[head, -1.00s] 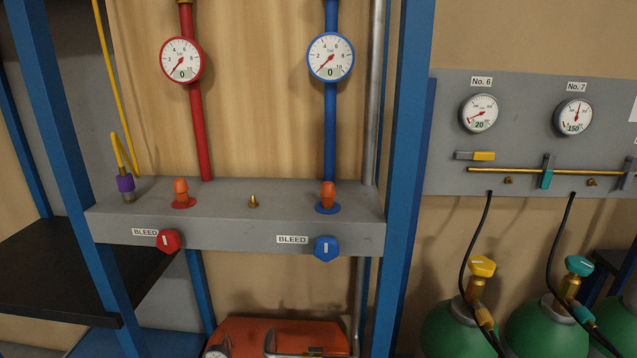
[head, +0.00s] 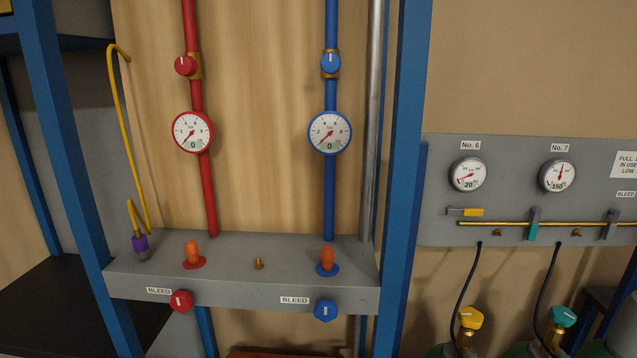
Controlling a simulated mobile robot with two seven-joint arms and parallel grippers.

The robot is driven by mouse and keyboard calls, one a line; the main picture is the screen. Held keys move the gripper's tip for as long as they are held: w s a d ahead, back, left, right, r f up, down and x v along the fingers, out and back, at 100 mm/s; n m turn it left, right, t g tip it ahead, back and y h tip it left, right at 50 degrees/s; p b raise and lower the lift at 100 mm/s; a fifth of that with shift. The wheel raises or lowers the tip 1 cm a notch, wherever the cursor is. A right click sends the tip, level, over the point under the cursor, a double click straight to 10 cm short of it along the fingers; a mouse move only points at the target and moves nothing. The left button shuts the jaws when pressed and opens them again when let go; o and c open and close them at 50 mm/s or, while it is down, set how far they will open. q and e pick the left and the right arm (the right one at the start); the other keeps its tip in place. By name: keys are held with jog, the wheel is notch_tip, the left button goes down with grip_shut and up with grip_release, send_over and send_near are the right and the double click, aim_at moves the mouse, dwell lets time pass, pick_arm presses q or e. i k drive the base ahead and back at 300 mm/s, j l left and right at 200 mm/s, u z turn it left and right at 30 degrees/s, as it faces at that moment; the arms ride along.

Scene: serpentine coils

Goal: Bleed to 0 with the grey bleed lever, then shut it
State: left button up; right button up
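The grey bleed lever (head: 612,224) sits on the brass pipe (head: 575,224) at the right, below a small BLEED label (head: 626,194). It points upright, across the pipe. The No. 6 gauge (head: 468,174) reads 20 and the No. 7 gauge (head: 558,176) reads 150. A yellow-tipped lever (head: 472,212) lies level at the pipe's left end. A teal lever (head: 533,230) stands upright across the pipe. Neither of my grippers shows in the head view.
A blue post (head: 403,180) stands left of the grey gauge panel (head: 515,150). Left of it, a grey shelf (head: 240,285) carries red and blue BLEED knobs; their gauges read 0. Green cylinders with yellow (head: 470,318) and teal (head: 562,317) knobs stand below the panel.

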aim_at(612, 226)
jog(key=z, duration=1.65)
jog(key=i+l, duration=0.15)
jog(key=l, duration=0.2)
jog(key=i+l, duration=0.2)
jog(key=l, duration=0.15)
jog(key=i+l, duration=0.15)
jog(key=l, duration=0.2)
jog(key=i+l+u, duration=0.1)
jog(key=l, duration=0.25)
jog(key=i+l, duration=0.4)
jog(key=l, duration=0.35)
